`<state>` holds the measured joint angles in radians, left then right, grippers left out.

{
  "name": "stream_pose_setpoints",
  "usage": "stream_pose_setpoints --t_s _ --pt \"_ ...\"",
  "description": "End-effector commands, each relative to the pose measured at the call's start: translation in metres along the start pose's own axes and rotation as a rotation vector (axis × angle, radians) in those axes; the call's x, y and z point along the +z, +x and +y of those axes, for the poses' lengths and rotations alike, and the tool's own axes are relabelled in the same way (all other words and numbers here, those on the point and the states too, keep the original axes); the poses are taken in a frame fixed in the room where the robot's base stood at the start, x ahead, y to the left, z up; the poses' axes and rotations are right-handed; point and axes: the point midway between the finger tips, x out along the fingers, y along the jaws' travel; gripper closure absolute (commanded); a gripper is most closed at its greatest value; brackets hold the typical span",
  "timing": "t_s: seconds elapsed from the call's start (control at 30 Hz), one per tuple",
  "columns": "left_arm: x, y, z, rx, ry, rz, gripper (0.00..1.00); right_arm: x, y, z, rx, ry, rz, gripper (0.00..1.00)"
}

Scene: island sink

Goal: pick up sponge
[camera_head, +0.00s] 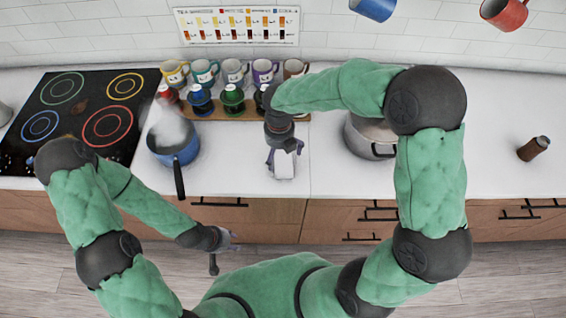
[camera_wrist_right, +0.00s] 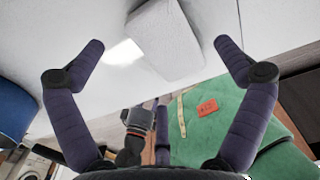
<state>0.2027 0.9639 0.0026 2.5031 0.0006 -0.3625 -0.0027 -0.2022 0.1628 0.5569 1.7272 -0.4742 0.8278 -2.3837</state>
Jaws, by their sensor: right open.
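The sponge (camera_head: 284,166) looks like a white block on the white counter near its front edge. It fills the upper middle of the right wrist view (camera_wrist_right: 160,40). My right gripper (camera_head: 284,153) is over the sponge in the head view. In the right wrist view its purple fingers (camera_wrist_right: 160,45) are spread wide, one on each side of the sponge with gaps between. It holds nothing. My left gripper (camera_head: 228,242) hangs in front of the counter, away from the sponge; its finger opening is too small to judge.
A blue pot (camera_head: 174,145) with its handle toward me stands left of the sponge. A grey pot (camera_head: 370,138) stands to the right. A wooden rack (camera_head: 210,114) with colored items and several mugs is behind. A brown bottle (camera_head: 533,149) lies far right.

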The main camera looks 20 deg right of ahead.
Motion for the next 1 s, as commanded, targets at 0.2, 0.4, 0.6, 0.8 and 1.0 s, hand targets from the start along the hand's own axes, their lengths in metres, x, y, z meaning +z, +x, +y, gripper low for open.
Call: stream_pose_setpoints --t_s 0.2,0.4,0.6,0.8,1.0 --pt "0.000 0.006 -0.002 0.000 0.000 0.000 0.60 -0.001 0.019 0.001 0.001 0.000 0.001 0.00" --pt "-0.001 0.015 -0.005 0.000 0.000 0.000 0.60 -0.002 0.047 0.002 0.000 0.001 0.001 0.00" --pt "-0.001 0.015 -0.005 0.000 0.000 0.000 0.60 -0.002 0.051 0.002 0.002 0.001 -0.001 0.00" --pt "-0.001 0.015 -0.005 0.000 0.000 0.000 0.60 -0.002 0.051 0.002 0.002 0.001 -0.001 0.31" --pt "-0.001 0.015 -0.005 0.000 0.000 0.000 0.60 -0.002 0.051 0.002 0.002 0.000 0.000 0.43"
